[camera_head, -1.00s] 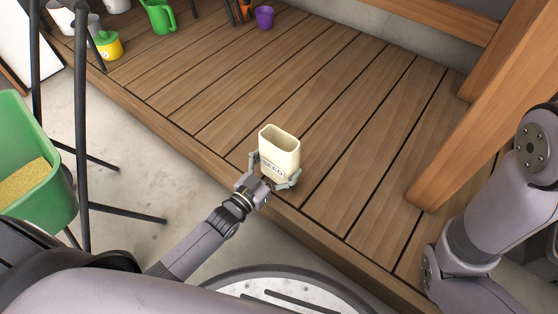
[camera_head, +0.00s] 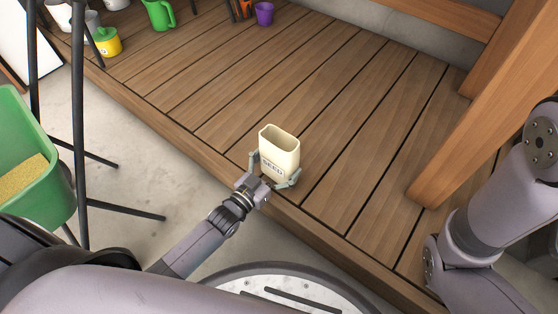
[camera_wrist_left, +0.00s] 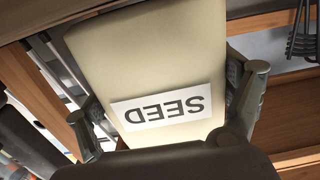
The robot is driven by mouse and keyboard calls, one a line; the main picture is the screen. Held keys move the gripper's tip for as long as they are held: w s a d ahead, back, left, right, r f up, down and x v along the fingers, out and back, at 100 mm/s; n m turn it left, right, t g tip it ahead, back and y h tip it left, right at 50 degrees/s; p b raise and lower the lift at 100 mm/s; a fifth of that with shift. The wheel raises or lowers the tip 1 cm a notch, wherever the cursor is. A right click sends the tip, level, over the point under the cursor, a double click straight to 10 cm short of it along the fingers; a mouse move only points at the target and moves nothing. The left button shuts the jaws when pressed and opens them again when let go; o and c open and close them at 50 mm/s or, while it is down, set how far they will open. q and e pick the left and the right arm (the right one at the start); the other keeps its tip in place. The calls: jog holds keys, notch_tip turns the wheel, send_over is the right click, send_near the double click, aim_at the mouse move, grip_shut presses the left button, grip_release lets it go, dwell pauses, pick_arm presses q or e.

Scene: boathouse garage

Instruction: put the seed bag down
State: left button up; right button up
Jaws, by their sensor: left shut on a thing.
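The seed bag (camera_head: 279,150) is cream-coloured, open at the top and labelled SEED. It is upright at the near edge of the wooden deck in the head view. My left gripper (camera_head: 274,172) is shut on it, with one finger on each side. In the left wrist view the bag (camera_wrist_left: 150,60) fills the middle, its label upside down, between the fingers of my left gripper (camera_wrist_left: 170,110). Whether the bag's bottom touches the deck is hidden. My right gripper is out of the picture; only part of my right arm shows at the right.
The wooden deck (camera_head: 330,100) is clear around and behind the bag. A wooden post (camera_head: 480,130) rises at the right. A green tub (camera_head: 35,165) with grain stands at the left by dark legs. A yellow-green can (camera_head: 107,42), a green can (camera_head: 160,14) and a purple pot (camera_head: 264,15) stand at the back.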

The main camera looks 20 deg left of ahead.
pick_arm(q)
jog(key=shift+f, duration=0.35)
jog(key=o, duration=1.1)
jog(key=v, duration=1.2)
jog(key=shift+r, duration=0.1)
jog(key=shift+c, duration=0.3)
grip_shut()
dwell(0.5)
dwell(1.1)
